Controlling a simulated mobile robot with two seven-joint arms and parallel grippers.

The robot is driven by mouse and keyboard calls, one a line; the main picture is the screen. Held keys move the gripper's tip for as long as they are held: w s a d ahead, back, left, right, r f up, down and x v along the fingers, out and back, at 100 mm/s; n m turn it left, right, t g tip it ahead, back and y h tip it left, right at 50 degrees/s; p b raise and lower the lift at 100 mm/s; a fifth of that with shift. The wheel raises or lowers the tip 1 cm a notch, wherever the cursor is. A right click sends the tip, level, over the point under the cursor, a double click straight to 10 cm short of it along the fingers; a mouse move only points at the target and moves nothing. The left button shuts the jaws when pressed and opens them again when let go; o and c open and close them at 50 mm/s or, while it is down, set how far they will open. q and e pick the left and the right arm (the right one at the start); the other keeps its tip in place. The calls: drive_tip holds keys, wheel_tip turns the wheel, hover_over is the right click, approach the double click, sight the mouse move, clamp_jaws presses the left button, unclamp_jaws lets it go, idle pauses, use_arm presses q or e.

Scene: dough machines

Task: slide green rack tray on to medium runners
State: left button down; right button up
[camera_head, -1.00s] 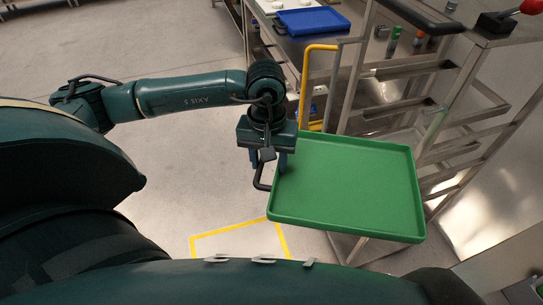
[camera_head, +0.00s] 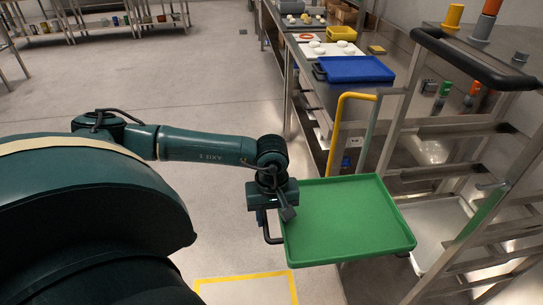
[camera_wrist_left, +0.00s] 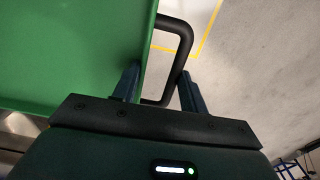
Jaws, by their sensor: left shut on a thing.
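The green tray (camera_head: 345,222) is held level in the air at the front of a metal rack (camera_head: 470,180). My left gripper (camera_head: 262,218) is shut on the black handle at the tray's left side. In the left wrist view the handle (camera_wrist_left: 186,45) passes between the two fingers of the gripper (camera_wrist_left: 160,88), with the green tray (camera_wrist_left: 70,50) to the left. The rack's runners (camera_head: 450,170) show to the right of the tray, partly hidden behind its far edge. Whether the tray touches any runner I cannot tell. My right gripper is not in view.
A yellow upright handle (camera_head: 340,125) stands behind the tray. A steel table (camera_head: 310,85) with a blue tray (camera_head: 356,69) is at the back. A black bar (camera_head: 472,57) tops the rack. The floor on the left is clear, with yellow tape (camera_head: 245,280).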

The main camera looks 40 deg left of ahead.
sight(304, 221)
use_arm(q)
drive_tip(key=shift+w+d+b, duration=0.7)
drive_tip(key=shift+w+d, duration=0.7)
drive_tip(key=shift+w, duration=0.25)
drive_tip(key=shift+w+d+b, duration=0.6)
drive_tip(key=shift+w+d, duration=0.5)
drive_tip(key=shift+w, duration=0.2)
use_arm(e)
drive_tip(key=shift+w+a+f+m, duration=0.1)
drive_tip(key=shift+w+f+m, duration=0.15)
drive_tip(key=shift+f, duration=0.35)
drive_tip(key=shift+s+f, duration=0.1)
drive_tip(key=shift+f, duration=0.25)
use_arm(q)
drive_tip(key=shift+b, duration=0.35)
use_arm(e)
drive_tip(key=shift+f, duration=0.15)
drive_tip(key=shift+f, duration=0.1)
use_arm(q)
drive_tip(key=shift+b, duration=0.35)
drive_tip(key=shift+r, duration=0.1)
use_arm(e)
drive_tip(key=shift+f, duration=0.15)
